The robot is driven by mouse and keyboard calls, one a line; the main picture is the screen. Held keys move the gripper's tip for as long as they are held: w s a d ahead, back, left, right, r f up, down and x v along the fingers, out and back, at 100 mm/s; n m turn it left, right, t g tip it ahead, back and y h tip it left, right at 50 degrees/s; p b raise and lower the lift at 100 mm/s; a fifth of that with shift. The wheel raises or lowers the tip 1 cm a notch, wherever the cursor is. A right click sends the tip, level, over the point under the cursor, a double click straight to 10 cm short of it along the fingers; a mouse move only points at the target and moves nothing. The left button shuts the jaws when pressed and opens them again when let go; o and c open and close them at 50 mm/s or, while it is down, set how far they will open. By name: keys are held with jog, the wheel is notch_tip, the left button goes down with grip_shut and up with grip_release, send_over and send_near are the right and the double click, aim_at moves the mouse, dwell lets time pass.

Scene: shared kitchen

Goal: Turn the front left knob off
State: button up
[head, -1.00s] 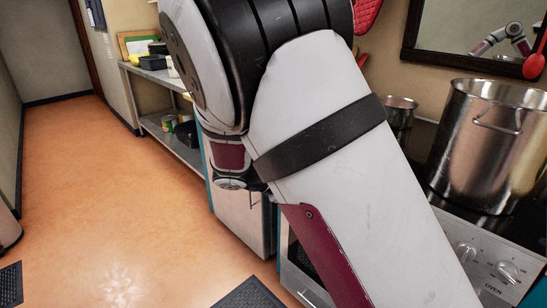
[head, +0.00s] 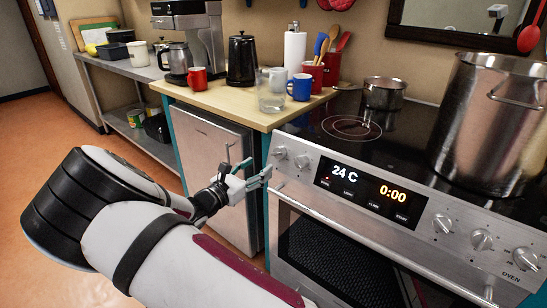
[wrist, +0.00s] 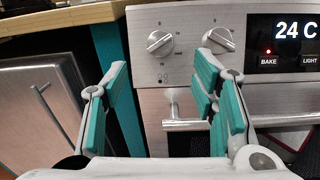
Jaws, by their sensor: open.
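Two silver knobs sit side by side at the left end of the stove's front panel: the leftmost knob (head: 280,152) and one just right of it (head: 302,161). In the wrist view the leftmost knob (wrist: 160,43) has a slanted grip bar, and the other knob (wrist: 218,40) is turned at a different slant. I cannot tell which burner each serves. My gripper (head: 262,178) is open and empty, just in front of and below the leftmost knob. In the wrist view its teal-padded fingers (wrist: 163,85) stand apart, with the leftmost knob above the gap between them.
The oven handle (wrist: 190,124) runs below the knobs, close to my right finger. The wooden counter (head: 225,103) with mugs and a kettle (head: 241,60) is left of the stove. A large pot (head: 480,120) and a small pot (head: 384,92) stand on the cooktop.

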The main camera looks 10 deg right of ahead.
aim_at(276, 155)
jog(key=x, duration=0.8)
jog(key=shift+w+d+b, duration=0.25)
jog(key=shift+d+b, duration=0.1)
jog(key=shift+b, duration=0.05)
jog(key=shift+c, duration=0.3)
jog(key=c, duration=1.1)
